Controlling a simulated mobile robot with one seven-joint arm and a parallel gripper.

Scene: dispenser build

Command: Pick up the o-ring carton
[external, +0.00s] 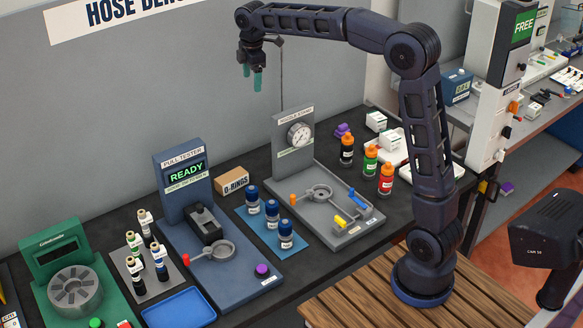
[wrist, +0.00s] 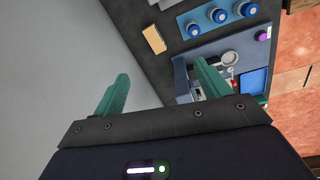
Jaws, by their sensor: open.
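The o-ring carton (external: 232,183) is a small tan box with a dark "O-RINGS" label on its front. It stands on the dark bench against the back wall, just right of the pull tester. It also shows in the wrist view (wrist: 154,39) as a tan block near the top middle. My gripper (external: 252,78) is high above the bench, up and to the right of the carton, pointing down. Its two green fingers (wrist: 160,88) are wide apart with nothing between them. The carton is well clear of both fingers.
The pull tester (external: 184,175) with a "READY" screen stands left of the carton. Several blue-capped bottles (external: 271,212) stand on a blue mat in front-right of it. The wall (external: 100,110) is close behind.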

